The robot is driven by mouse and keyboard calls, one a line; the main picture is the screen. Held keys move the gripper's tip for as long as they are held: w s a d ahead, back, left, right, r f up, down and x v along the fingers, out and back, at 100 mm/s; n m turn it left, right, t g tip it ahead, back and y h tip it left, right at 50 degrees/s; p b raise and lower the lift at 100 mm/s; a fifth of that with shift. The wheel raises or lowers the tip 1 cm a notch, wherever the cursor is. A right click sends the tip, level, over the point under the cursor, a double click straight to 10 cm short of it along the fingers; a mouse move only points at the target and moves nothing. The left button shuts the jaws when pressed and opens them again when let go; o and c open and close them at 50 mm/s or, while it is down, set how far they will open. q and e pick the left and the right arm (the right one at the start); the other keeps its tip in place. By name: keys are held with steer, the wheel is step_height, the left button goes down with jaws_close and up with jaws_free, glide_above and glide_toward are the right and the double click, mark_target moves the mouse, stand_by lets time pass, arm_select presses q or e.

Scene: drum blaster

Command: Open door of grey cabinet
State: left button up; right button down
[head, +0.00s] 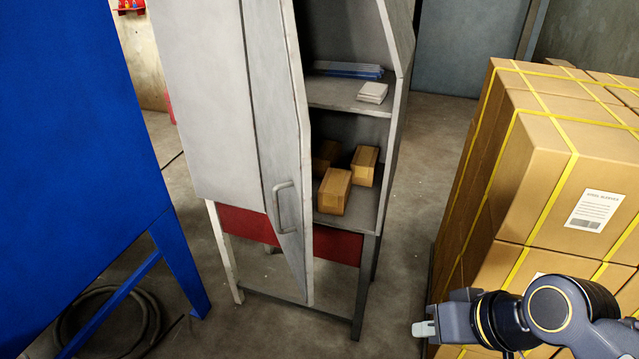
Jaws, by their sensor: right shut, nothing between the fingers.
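The grey cabinet (205,90) stands in the middle of the head view on legs with a red band below its body. Its door (268,120) stands partly open, swung out from the front, with a bar handle (285,207) on its lower part. The shelves inside show to the right of the door. My right gripper (424,330) is at the bottom right, shut and empty, apart from the cabinet and well to the right of the handle. My left gripper is not in view.
A blue cabinet-like body (80,150) on legs fills the left. Strapped cardboard boxes (530,160) stand at the right, close to my right arm. Small boxes (334,190) lie on the lower shelf. A coiled hose (105,320) lies on the floor. Floor is clear between cabinet and boxes.

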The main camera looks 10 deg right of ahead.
steer(key=w+r+n+g+y+p, duration=0.1)
steer(key=w+r+n+p, duration=0.15)
steer(key=w+r, duration=0.8)
steer(key=n+g+y+p, duration=0.1)
steer(key=n+p, duration=0.1)
steer(key=p, duration=0.2)
glide_toward(310, 197)
steer(key=d+r, duration=0.2)
steer(key=d, duration=0.4)
steer(key=a+f, duration=0.2)
steer(key=a, duration=0.1)
steer(key=w+a+f+p, duration=0.1)
steer(key=a+f, duration=0.2)
steer(key=w+a+f, duration=0.1)
steer(key=a+f, duration=0.2)
steer(key=shift+w+a, duration=0.15)
steer(key=shift+a, duration=0.2)
steer(key=shift+a+p, duration=0.1)
steer(key=shift+p, duration=0.2)
